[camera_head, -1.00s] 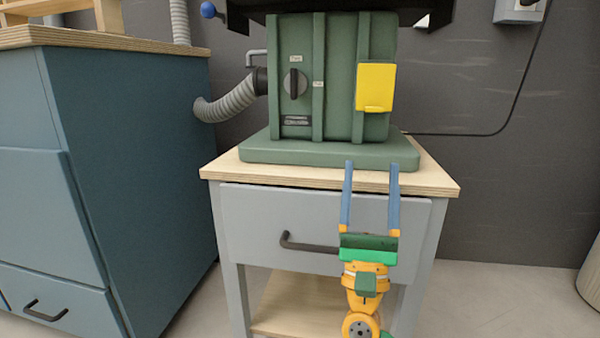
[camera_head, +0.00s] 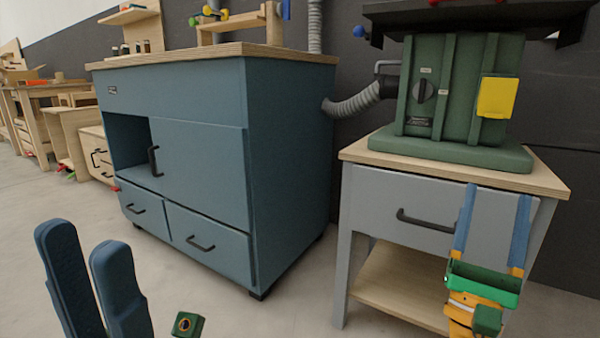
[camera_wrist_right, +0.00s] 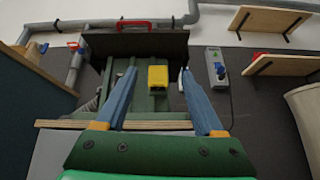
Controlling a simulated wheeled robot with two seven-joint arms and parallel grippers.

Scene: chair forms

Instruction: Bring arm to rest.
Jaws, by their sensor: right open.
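My right gripper (camera_head: 497,192) is open and empty, its two blue fingers pointing up in front of the grey drawer stand (camera_head: 375,205). In the right wrist view the fingers of this gripper (camera_wrist_right: 158,72) are spread, with the green machine (camera_wrist_right: 158,103) and its yellow switch box (camera_wrist_right: 158,78) beyond them. My left gripper (camera_head: 83,240) shows at the lower left of the head view, its two blue fingers upright with a narrow gap between the tips and nothing in it. The lower part of the left gripper is cut off by the frame.
A blue cabinet (camera_head: 290,170) with a wooden top stands left of the drawer stand. The green machine (camera_head: 460,85) stands on that stand. A grey hose (camera_head: 355,105) runs to it. Wooden benches (camera_head: 75,135) stand far left.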

